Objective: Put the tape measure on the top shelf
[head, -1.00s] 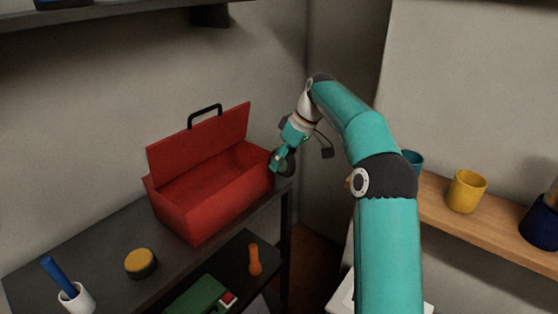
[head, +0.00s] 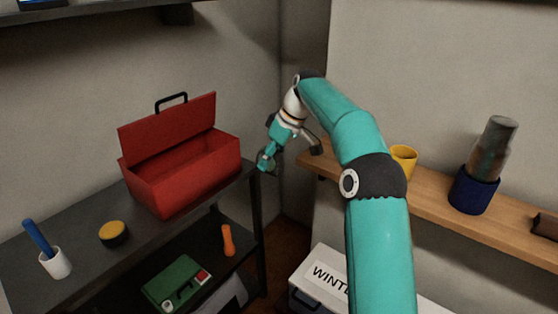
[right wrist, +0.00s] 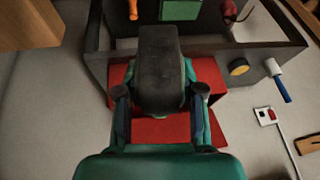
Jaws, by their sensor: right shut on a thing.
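My right gripper (head: 267,160) is shut on a dark, rounded thing that I take for the tape measure; it shows edge-on between the fingers in the right wrist view (right wrist: 160,70). In the head view the gripper is just beyond the right end of the dark shelf unit, beside the open red toolbox (head: 185,178), and the held thing is mostly hidden. The unit's upper board (head: 85,268) carries the toolbox. A separate dark wall shelf (head: 100,20) crosses the top left. My left gripper is not in view.
A yellow-topped round tin (head: 113,234) and a white cup (head: 55,263) with a blue-handled tool stand on the upper board. A green case (head: 175,283) and an orange item (head: 228,240) lie below. A wooden shelf (head: 430,200) holds cups at right.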

